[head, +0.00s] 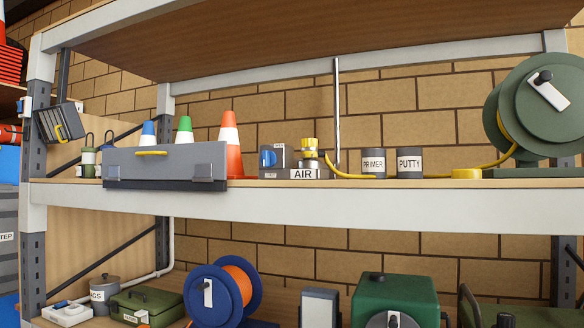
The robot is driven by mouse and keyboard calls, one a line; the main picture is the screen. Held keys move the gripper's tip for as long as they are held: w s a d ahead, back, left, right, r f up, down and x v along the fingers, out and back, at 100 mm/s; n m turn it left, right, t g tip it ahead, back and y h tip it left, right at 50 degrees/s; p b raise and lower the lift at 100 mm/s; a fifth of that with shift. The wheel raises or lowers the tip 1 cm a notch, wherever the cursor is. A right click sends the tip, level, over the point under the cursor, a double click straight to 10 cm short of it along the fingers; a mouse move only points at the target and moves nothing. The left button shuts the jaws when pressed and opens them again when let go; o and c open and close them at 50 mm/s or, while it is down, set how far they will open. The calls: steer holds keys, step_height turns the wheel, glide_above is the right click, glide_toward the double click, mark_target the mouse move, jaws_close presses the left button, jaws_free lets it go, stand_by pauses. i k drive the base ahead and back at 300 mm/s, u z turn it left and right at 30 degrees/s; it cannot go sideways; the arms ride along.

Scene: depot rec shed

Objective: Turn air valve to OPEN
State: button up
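The air valve (308,148) stands on the upper shelf, near the middle of the head view. It has a yellow top on a small body over a grey base with a label (304,174) reading AIR. A yellow hose (345,174) lies beside its right side and runs along the shelf toward a green reel. No OPEN mark is readable, so I cannot tell the valve's setting. My gripper is not in view.
A grey box with a blue knob (268,158) stands just left of the valve. An orange cone (230,146) and a grey panel (165,166) stand further left. PRIMER (373,163) and PUTTY (409,163) cans and a green reel (543,107) are right. A thin vertical pole (336,110) rises behind.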

mark_target(268, 159)
steer(key=k, duration=1.1)
steer(key=u, duration=0.9)
steer(key=i, duration=0.95)
steer(key=z, duration=0.35)
